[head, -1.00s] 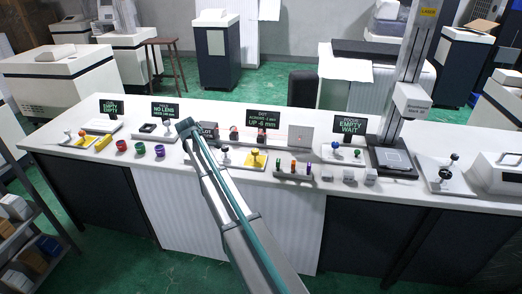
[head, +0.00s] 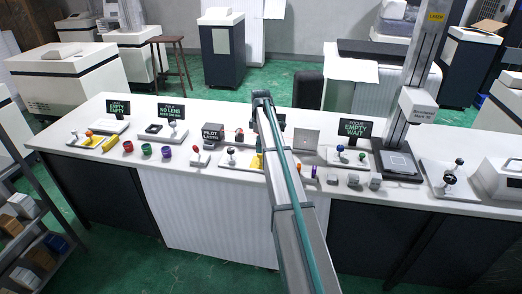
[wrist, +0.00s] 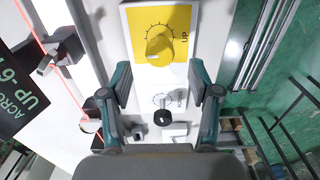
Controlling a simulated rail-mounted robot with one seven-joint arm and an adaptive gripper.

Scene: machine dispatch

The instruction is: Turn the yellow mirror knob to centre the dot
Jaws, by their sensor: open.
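The yellow mirror knob (wrist: 158,46) sits on a yellow plate with a dial scale and the word UP in the wrist view. My gripper (wrist: 160,84) is open and empty. Its two fingers are apart, on either side and just below the knob in the picture, not touching it. A black-topped knob (wrist: 163,117) on a white plate shows between the fingers. In the head view a bit of the yellow plate (head: 256,161) shows beside my arm, which hides the knob and gripper. The dot display (wrist: 18,92) is cut off at the wrist view's left; it reads "ACRO" and "UP".
A red beam (wrist: 33,30) runs past a dark mount (wrist: 66,48) left of the plate. On the bench stand the pilot laser (head: 212,135), a grey square card (head: 306,140), small cups (head: 146,150) and grey blocks (head: 354,180). The bench front edge is clear.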

